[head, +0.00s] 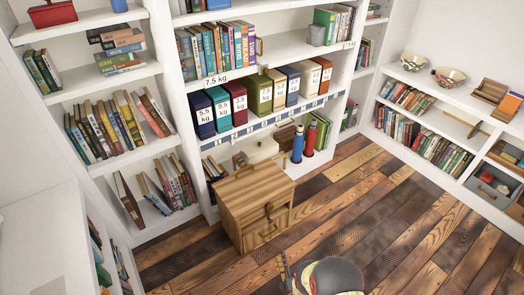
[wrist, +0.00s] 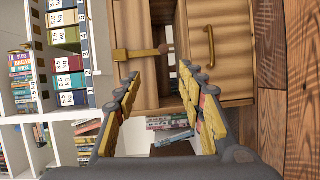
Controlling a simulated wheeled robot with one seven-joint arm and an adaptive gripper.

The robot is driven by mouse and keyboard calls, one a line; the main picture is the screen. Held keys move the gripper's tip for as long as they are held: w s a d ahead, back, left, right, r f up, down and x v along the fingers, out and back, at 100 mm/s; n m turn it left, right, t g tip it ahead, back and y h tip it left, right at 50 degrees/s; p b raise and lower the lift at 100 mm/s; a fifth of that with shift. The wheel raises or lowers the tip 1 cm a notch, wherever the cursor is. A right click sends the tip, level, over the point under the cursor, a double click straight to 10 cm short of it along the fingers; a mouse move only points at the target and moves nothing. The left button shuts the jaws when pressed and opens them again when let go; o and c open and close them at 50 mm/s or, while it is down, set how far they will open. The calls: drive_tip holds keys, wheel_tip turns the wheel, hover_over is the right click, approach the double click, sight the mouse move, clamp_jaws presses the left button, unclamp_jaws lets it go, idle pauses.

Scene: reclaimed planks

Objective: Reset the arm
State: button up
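My gripper (wrist: 158,76) is open in the wrist view, its two yellow-and-grey fingers spread wide with nothing held between them. Part of my arm shows at the bottom middle of the head view; there the fingers are hard to make out. A small wooden cabinet (head: 252,205) with a knob and handle stands on the floor before the shelves. In the wrist view the cabinet (wrist: 232,45) appears turned sideways beyond the fingertips, with a brass handle and a dark gap in its front. I cannot tell whether the fingertips touch it.
A bookcase (head: 228,76) holds several weight-labelled binders (head: 259,96). A blue bottle (head: 298,145) and a red one (head: 310,140) stand right of the cabinet. A low white shelf (head: 455,128) with bowls (head: 413,62) lines the right wall. The plank floor (head: 375,215) is clear on the right.

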drive_tip(key=w+r+m+g+h+p, duration=0.15)
drive_tip(key=w+r+m, duration=0.25)
drive_tip(key=w+r, duration=1.7)
drive_tip(key=w+d+r+m+g+p, duration=0.1)
drive_tip(key=w+d+r+m+g, duration=0.15)
drive_tip(key=r, duration=1.25)
drive_tip(key=w+d+r+m+g+p, duration=0.1)
drive_tip(key=r+m, duration=0.2)
drive_tip(key=r, duration=1.1)
drive_tip(key=s+d+r+m+g+h+p, duration=0.1)
drive_tip(key=s+d+r+m+g, duration=0.1)
drive_tip(key=s+r, duration=0.9)
drive_tip(key=s+d+r+m+g+h, duration=0.1)
drive_tip(key=s+r+m, duration=0.2)
drive_tip(key=s+r, duration=0.75)
drive_tip(key=s+d+r+m+g+p, duration=0.1)
drive_tip(key=s+r+m, duration=0.1)
drive_tip(key=s, duration=1.4)
drive_tip(key=s+d+r+m+g+p, duration=0.1)
drive_tip(key=s+r, duration=0.4)
drive_tip(key=s, duration=1.1)
drive_tip(key=shift+s+d+r+m+g, duration=0.15)
drive_tip(key=shift+s+r+m+g, duration=0.2)
drive_tip(key=shift+m+g, duration=0.65)
